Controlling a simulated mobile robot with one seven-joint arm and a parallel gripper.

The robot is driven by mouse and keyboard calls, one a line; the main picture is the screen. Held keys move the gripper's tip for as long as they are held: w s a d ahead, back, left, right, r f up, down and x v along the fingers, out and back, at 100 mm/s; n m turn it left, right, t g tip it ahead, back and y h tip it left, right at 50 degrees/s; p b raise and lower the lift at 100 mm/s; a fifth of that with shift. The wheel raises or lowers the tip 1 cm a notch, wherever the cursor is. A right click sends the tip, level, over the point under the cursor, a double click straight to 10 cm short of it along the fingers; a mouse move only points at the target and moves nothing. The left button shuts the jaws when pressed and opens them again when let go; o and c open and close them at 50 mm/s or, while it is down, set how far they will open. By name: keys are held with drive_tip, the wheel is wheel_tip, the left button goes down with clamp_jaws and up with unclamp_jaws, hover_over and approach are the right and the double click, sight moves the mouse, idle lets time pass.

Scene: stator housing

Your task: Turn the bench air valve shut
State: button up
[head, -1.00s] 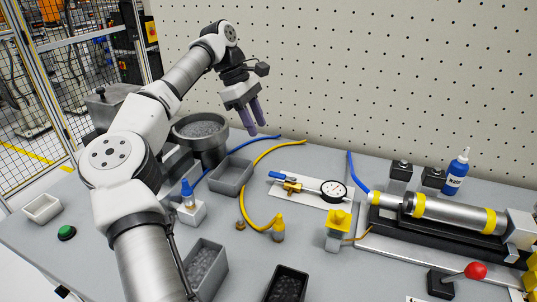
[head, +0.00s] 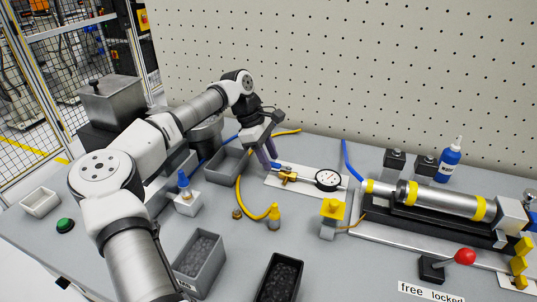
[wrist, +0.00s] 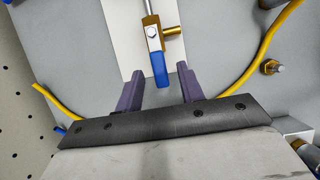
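The bench air valve (head: 287,176) is a brass body on a white plate (head: 310,186), beside a round pressure gauge (head: 328,180). Its blue lever (wrist: 160,70) shows in the wrist view, running in line with the brass body (wrist: 152,34) and pointing towards my gripper. My gripper (head: 272,164) is low over the left end of the plate. In the wrist view its two purple fingers (wrist: 158,76) are apart, with the lever's end between them. No contact with either finger is visible. In the head view the fingers partly hide the lever.
A yellow hose (head: 242,200) curves in front of the plate and a blue hose (head: 345,155) rises to its right. A grey bin (head: 228,165) stands left of my gripper. A clamped cylinder (head: 440,200) lies to the right. The pegboard wall (head: 350,70) is behind.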

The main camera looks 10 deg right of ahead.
drive_tip(key=shift+f, duration=0.1)
clamp_jaws()
